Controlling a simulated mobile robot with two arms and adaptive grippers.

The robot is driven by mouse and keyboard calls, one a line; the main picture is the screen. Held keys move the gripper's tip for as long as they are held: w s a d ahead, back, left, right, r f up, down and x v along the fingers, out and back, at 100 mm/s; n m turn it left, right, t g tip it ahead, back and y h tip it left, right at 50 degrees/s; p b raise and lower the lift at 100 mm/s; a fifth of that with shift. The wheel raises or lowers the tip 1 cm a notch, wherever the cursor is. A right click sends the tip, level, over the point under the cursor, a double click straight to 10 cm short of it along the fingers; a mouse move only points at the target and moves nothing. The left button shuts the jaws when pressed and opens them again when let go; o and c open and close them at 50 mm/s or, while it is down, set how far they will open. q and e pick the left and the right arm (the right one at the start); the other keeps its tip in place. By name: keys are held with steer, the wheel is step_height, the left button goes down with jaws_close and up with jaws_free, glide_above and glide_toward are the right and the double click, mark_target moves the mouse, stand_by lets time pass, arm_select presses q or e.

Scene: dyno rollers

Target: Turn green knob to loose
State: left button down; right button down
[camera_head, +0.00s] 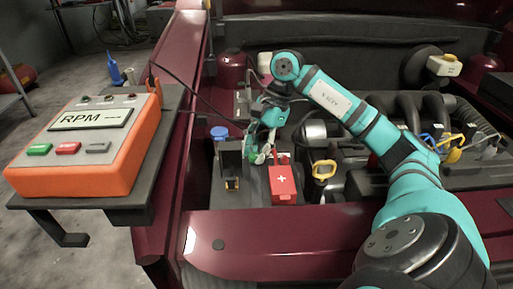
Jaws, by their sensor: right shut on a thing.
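My right arm reaches in from the lower right over the car's engine bay. Its gripper (262,152) points down at the left side of the bay, beside the red box with a white cross. A small patch of green (252,153) shows at the fingers, and I take it to be the green knob. The gripper is shut on it. The fingers and wrist hide most of the knob, so its turn position cannot be seen. My left gripper is not in view.
The red box (283,186) stands close to the right of the gripper. A yellow-handled part (323,171) and a blue cap (219,133) are nearby. An orange RPM meter (130,150) sits on a side shelf, with cables running into the bay.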

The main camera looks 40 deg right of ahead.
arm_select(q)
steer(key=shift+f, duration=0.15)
arm_select(e)
steer(key=m+b, duration=0.1)
steer(key=m, duration=0.1)
steer(key=m+t+h+b, duration=0.1)
steer(key=m, duration=0.1)
steer(key=shift+s+f+m+t, duration=0.15)
steer(key=shift+m+t, duration=0.15)
steer(key=m+t+b, duration=0.1)
steer(key=m, duration=0.2)
steer(key=shift+s+a+m+h, duration=0.1)
steer(key=shift+a+m+h, duration=0.05)
steer(key=shift+m+h, duration=0.2)
steer(key=shift+m, duration=0.35)
steer(key=shift+a+r+m+t+h, duration=0.15)
steer(key=shift+m+t+h, duration=0.3)
steer(key=shift+m, duration=0.45)
steer(key=shift+m+h, duration=0.6)
steer(key=shift+m, duration=0.9)
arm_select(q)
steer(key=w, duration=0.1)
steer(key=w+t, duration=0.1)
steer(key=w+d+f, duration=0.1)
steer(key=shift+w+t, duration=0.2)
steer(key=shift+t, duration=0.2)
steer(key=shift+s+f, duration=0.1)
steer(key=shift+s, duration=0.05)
